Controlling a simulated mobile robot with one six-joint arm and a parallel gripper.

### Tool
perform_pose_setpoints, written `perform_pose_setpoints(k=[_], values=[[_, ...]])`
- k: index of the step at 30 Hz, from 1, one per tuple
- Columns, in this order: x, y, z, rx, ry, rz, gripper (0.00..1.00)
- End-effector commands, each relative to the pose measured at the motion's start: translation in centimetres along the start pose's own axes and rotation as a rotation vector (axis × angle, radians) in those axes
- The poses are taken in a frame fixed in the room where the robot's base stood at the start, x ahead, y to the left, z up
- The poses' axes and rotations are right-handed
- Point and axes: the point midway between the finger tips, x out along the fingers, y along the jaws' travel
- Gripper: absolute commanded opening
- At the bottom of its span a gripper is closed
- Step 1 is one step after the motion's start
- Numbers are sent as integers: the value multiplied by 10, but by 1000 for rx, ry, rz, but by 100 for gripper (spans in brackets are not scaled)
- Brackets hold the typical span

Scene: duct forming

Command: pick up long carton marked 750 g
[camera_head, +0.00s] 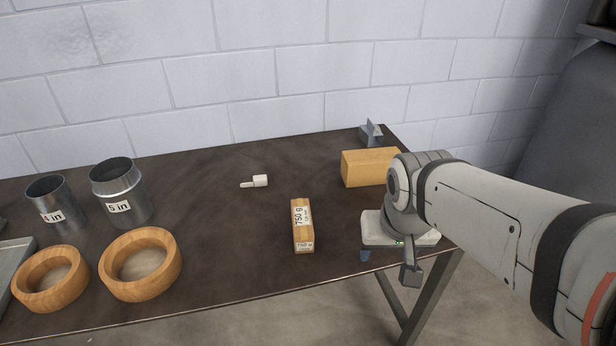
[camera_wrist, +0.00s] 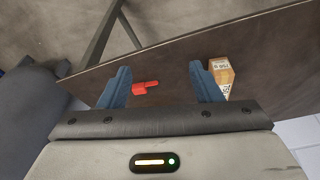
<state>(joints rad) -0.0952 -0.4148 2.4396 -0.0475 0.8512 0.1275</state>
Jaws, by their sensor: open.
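The long carton marked 750 g (camera_head: 303,226) lies on the dark table, tan with a white label, its length running from back to front. In the wrist view the carton (camera_wrist: 223,72) shows just right of the right finger, partly hidden by it. My gripper (camera_head: 365,255) is right of the carton in the head view, near the table's front right edge; only a bit of blue finger shows there. In the wrist view my gripper (camera_wrist: 160,66) is open, its blue fingers apart with nothing held. The carton is outside the gap between them.
A red piece (camera_wrist: 145,88) lies on the table beyond the finger gap. A tan block (camera_head: 368,167) and grey metal part (camera_head: 371,133) stand behind my arm. A small white piece (camera_head: 255,181) lies behind the carton. Metal collars (camera_head: 118,190) and wooden rings (camera_head: 140,264) stand left.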

Motion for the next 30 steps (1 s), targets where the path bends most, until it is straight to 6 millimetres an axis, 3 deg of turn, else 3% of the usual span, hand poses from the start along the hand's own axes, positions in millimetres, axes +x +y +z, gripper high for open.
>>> perform_pose_setpoints(k=[4,9,13,19,30], values=[[36,-31,-54,-42,23,-1,71],[86,-78,-115,-78,66,-13,71],[121,-114,-147,-101,95,-29,71],[152,-149,-170,-120,121,-47,71],[190,-158,-176,-123,122,-50,71]])
